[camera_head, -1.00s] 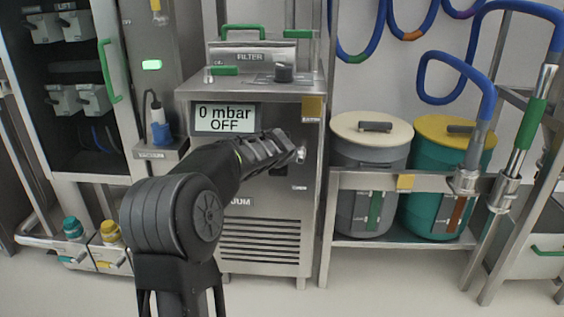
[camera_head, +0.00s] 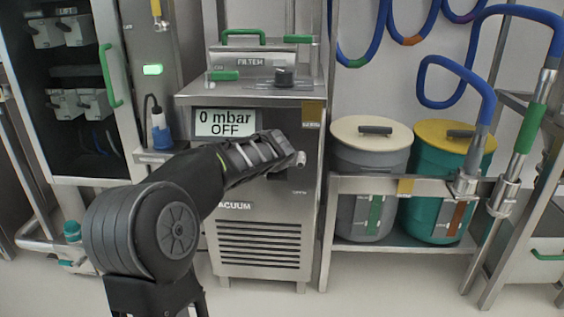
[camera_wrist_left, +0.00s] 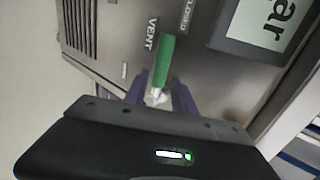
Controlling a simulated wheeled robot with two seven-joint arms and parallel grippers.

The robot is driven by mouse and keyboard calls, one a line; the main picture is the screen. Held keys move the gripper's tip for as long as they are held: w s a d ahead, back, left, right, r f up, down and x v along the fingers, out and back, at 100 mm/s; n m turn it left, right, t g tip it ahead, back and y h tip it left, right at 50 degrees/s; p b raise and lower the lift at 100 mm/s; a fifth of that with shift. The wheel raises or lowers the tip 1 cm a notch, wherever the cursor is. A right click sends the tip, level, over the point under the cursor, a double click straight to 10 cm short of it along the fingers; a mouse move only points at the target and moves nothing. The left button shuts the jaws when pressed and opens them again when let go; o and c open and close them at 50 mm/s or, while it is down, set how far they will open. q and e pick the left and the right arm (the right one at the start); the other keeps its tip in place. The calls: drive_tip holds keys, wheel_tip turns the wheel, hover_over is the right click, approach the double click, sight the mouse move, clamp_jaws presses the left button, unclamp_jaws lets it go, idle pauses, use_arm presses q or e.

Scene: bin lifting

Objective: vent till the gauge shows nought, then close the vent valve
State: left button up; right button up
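The gauge (camera_head: 225,123) on the steel vacuum unit reads 0 mbar and OFF; part of it shows in the left wrist view (camera_wrist_left: 262,22). The vent valve's green handle (camera_wrist_left: 164,62) stands out beside the VENT label, with a CLOSED label farther up in that picture. My left gripper (camera_wrist_left: 160,82) has its two fingers on either side of the handle near its silver base, with narrow gaps. In the head view my left gripper (camera_head: 287,163) is at the unit's right front and hides most of the valve. My right gripper is not in view.
A dark knob (camera_head: 284,75) and the FILTER box with green handles (camera_head: 243,38) are on top of the unit. Grey (camera_head: 367,160) and teal (camera_head: 437,180) bins stand in the rack on the right. A glass-fronted cabinet (camera_head: 75,110) is on the left.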

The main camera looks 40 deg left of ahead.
use_arm(q)
drive_tip(key=v, duration=0.3)
drive_tip(key=shift+d, duration=0.1)
idle(0.5)
